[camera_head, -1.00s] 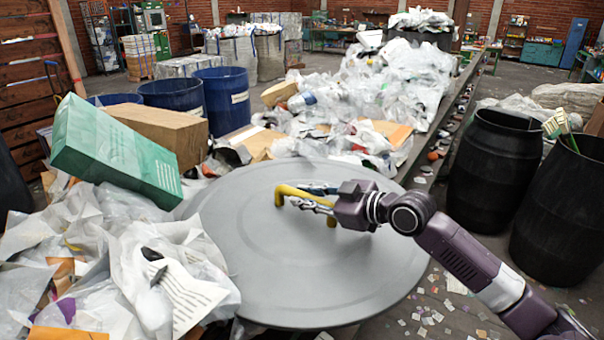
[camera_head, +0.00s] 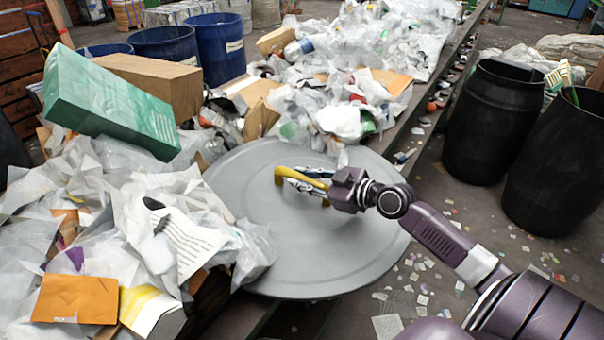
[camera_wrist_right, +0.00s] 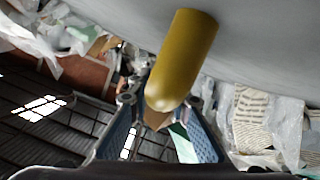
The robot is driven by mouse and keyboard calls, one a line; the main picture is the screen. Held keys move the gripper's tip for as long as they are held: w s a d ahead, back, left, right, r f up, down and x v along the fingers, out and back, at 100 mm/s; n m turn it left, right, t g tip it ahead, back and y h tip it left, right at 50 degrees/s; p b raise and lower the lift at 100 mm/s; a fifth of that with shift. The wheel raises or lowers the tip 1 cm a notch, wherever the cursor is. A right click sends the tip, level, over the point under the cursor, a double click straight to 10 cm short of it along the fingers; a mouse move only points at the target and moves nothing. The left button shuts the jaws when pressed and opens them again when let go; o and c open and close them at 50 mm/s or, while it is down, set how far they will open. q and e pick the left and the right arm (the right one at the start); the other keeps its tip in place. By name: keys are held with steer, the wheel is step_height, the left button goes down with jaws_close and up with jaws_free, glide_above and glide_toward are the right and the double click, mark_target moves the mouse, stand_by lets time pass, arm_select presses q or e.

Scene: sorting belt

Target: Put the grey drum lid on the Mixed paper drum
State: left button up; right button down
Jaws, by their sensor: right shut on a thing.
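The grey drum lid (camera_head: 350,245) is a large round disc with a yellow handle (camera_head: 285,172). It is in the middle of the head view, beside the waste heap and partly over the floor at right. My right gripper (camera_head: 308,182) is shut on the yellow handle. In the right wrist view the handle (camera_wrist_right: 182,60) lies between the fingers (camera_wrist_right: 160,130), with the grey lid (camera_wrist_right: 120,25) behind it. Blue drums (camera_head: 216,50) stand at the back left. The front one has a white label that I cannot read, so I cannot tell which is Mixed paper. My left gripper is out of view.
A green box (camera_head: 110,105) and a brown carton (camera_head: 160,85) lie on the heap at left. Loose paper and plastic (camera_head: 150,220) crowd the lid's left edge. Two black drums (camera_head: 493,120) stand at right. The floor (camera_head: 455,210) between them and the lid has scattered scraps.

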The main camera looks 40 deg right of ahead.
steer(key=shift+r, duration=0.3)
steer(key=c, duration=1.8)
jaws_free()
steer(key=shift+s+f, duration=0.1)
steer(key=shift+f, duration=0.15)
steer(key=shift+o, duration=0.2)
